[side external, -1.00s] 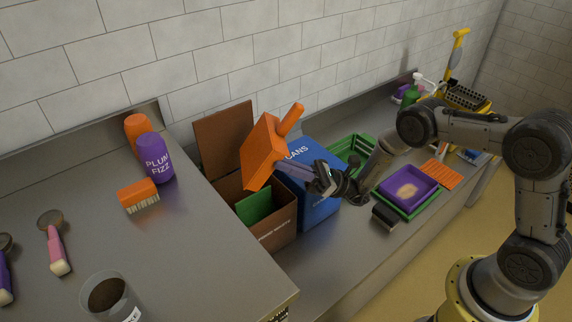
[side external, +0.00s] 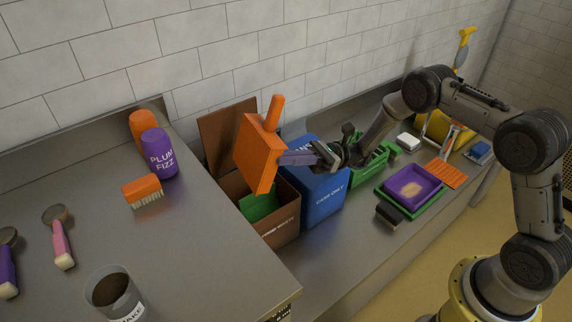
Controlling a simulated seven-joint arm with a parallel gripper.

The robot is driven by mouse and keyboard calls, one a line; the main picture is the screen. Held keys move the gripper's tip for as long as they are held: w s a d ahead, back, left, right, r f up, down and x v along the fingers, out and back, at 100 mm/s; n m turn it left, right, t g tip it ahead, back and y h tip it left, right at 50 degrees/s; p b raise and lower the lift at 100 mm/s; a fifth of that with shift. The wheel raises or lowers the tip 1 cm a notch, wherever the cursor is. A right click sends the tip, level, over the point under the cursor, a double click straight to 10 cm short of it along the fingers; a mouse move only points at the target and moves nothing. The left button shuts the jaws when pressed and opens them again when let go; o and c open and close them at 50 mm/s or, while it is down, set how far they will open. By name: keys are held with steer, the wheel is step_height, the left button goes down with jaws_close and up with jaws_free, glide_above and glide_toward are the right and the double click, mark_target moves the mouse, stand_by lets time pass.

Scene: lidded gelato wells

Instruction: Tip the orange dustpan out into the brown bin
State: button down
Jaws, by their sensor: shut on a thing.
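The orange dustpan (side external: 260,155) is in the air above the brown bin (side external: 275,222), tilted steeply, its short orange handle pointing up. My gripper (side external: 300,158) is shut on the dustpan, reaching it from the right with a greyish-purple length between the dark wrist and the pan. The exact grip contact is hidden by the pan. The brown bin is open, its lid (side external: 222,135) raised at the back, and something green (side external: 259,206) shows inside. The pan covers part of the opening. I see no contents on or falling from the dustpan.
A blue cans bin (side external: 318,198) stands right beside the brown bin. A green crate (side external: 368,165) and a purple tray (side external: 412,190) lie further right. On the left counter are an orange brush (side external: 142,189), a purple bottle (side external: 158,155) and a dark-filled cup (side external: 115,292).

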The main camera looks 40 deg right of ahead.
mark_target(267, 155)
steer(key=shift+w+d+r+h, duration=0.4)
steer(key=shift+d, duration=0.2)
steer(key=a+h, duration=0.1)
steer(key=h, duration=0.1)
steer(key=a+r+h, duration=0.1)
steer(key=a+h, duration=0.1)
steer(key=shift+w+r, duration=0.2)
steer(key=a+h, duration=0.1)
steer(key=h, duration=0.1)
steer(key=a+g+h, duration=0.1)
steer(key=h, duration=0.1)
steer(key=a+r+h, duration=0.1)
steer(key=a, duration=0.1)
steer(key=shift+w+h, duration=0.4)
steer(key=w+a+f+g+h, duration=0.1)
steer(key=a+f+h, duration=0.3)
steer(key=h, duration=0.7)
steer(key=shift+a+f+g, duration=0.3)
steer(key=shift+a+g, duration=0.25)
steer(key=shift+g, duration=0.15)
